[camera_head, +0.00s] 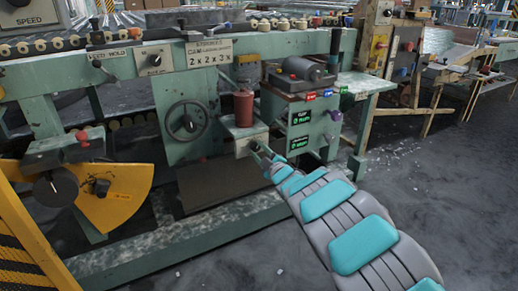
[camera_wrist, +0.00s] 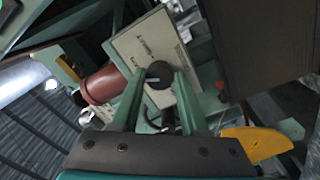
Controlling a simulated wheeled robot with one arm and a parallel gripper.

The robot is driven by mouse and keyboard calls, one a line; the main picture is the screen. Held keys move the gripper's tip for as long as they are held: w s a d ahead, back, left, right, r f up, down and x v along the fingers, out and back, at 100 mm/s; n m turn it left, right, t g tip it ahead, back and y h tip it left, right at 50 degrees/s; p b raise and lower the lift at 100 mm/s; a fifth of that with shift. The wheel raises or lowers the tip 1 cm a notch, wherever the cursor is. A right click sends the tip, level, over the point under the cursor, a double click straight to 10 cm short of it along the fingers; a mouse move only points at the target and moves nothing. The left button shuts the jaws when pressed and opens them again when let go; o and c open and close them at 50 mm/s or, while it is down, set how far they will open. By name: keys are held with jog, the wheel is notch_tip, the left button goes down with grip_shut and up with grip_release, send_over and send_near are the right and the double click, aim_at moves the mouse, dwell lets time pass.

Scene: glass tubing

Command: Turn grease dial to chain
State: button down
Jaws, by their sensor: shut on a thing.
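The grease dial appears to be the black round knob (camera_wrist: 160,75) on a pale panel (camera_wrist: 138,45) in the wrist view. A short light mark shows on its face. The panel's lettering is too small to read. My gripper (camera_wrist: 161,82) has one finger on each side of the knob and is shut on it. In the head view my gripper (camera_head: 258,148) reaches the front of the small pale box (camera_head: 246,134) below a red-brown cylinder. The knob is hidden or too small to make out there.
The red-brown cylinder (camera_head: 243,107) stands just above the box. A black handwheel (camera_head: 186,120) is to the left, and a green control unit (camera_head: 305,115) with a purple knob is close on the right. A yellow quadrant plate (camera_head: 118,192) sits far left. The right floor is mostly clear.

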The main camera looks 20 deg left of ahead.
jog(key=shift+f+m, duration=0.1)
jog(key=shift+m, duration=0.4)
jog(key=shift+c, duration=2.1)
grip_release()
jog(key=shift+d, duration=0.1)
jog(key=v, duration=0.7)
jog(key=shift+s+d, duration=0.2)
jog(key=shift+s, duration=0.05)
